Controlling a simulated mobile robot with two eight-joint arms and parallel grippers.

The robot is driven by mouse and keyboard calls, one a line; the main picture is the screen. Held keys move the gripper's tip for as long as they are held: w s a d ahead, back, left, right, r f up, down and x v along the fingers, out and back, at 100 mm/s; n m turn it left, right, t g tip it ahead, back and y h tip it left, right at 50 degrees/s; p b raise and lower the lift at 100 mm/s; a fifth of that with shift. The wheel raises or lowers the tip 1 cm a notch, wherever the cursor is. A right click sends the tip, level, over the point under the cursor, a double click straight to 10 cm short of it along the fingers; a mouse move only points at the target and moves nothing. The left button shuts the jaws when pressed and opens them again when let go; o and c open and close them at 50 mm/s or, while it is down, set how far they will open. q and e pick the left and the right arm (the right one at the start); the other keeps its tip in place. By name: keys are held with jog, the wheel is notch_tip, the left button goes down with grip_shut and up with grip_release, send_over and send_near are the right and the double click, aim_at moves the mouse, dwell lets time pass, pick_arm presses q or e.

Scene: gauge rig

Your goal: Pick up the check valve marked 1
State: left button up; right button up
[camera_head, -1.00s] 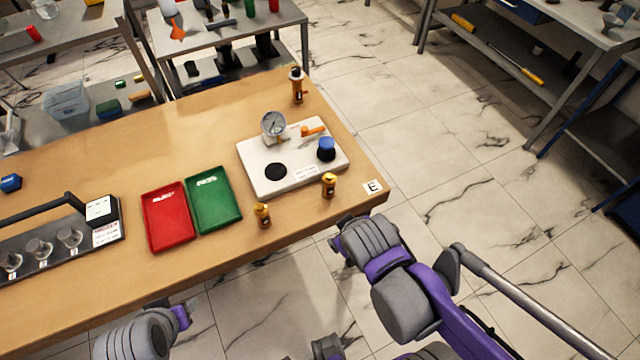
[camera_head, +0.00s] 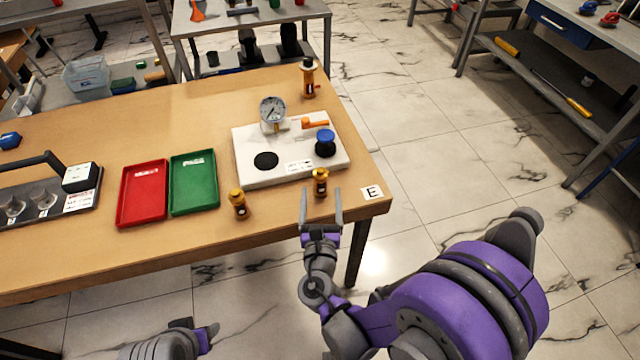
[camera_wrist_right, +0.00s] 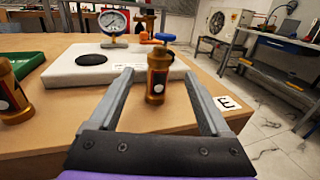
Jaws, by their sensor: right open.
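Several brass check valves stand upright on the wooden table. One valve (camera_head: 320,183) stands at the front edge of the white gauge rig, and in the right wrist view it (camera_wrist_right: 158,78) shows between and beyond my open fingers. A second valve (camera_head: 239,204) stands to its left, also at the left of the wrist view (camera_wrist_right: 13,95). A third (camera_head: 309,80) stands behind the rig. I cannot read which is marked 1. My right gripper (camera_head: 321,208) is open and empty at the table's front edge, its fingers pointing at the nearest valve. My left gripper (camera_head: 205,336) is only partly visible at the bottom.
The white rig (camera_head: 255,140) bears a gauge (camera_head: 272,110), an orange lever (camera_head: 315,124) and a blue knob (camera_head: 325,137). Red (camera_head: 143,195) and green (camera_head: 193,183) trays lie to the left. A card marked E (camera_head: 372,193) lies at the right corner.

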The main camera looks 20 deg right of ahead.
aim_at(320, 168)
jog(key=x, duration=0.9)
jog(key=shift+w+f, duration=0.1)
jog(key=shift+w, duration=0.1)
grip_shut()
